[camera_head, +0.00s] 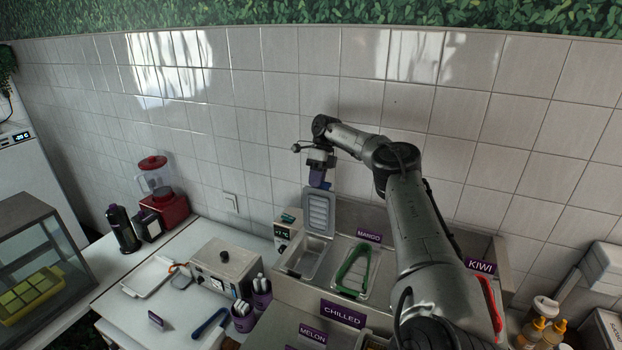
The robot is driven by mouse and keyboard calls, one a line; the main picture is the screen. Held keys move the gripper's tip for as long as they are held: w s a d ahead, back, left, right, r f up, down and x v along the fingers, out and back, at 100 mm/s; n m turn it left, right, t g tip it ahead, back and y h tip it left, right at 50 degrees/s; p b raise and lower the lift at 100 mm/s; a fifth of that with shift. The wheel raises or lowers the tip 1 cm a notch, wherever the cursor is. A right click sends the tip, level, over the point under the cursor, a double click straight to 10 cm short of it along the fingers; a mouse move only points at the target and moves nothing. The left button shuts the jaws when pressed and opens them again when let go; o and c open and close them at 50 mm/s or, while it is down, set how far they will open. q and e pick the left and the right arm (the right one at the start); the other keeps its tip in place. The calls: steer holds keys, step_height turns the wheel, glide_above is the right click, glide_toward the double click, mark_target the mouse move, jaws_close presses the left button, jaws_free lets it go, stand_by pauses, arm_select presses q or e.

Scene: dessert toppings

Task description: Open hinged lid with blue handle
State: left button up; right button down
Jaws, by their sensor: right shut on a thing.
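A grey ribbed lid (319,212) stands raised, close to upright, at the back of the steel topping station. Its blue handle (326,184) shows only as a small patch at the lid's top edge. My right gripper (319,180) is at that top edge, shut on the handle; its fingers hide most of it. Below and in front of the lid, a steel compartment (303,258) is uncovered. My left gripper is out of view.
Green tongs (352,270) lie in the neighbouring compartment near the MANGO sign (369,236). My right arm covers the station's right part. A tiled wall (260,130) stands close behind. A white appliance (226,266) and a red blender (163,200) are to the left.

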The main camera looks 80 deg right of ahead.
steer(key=shift+d+f, duration=0.15)
steer(key=shift+f, duration=0.35)
steer(key=c, duration=1)
jaws_free()
steer(key=shift+s, duration=0.1)
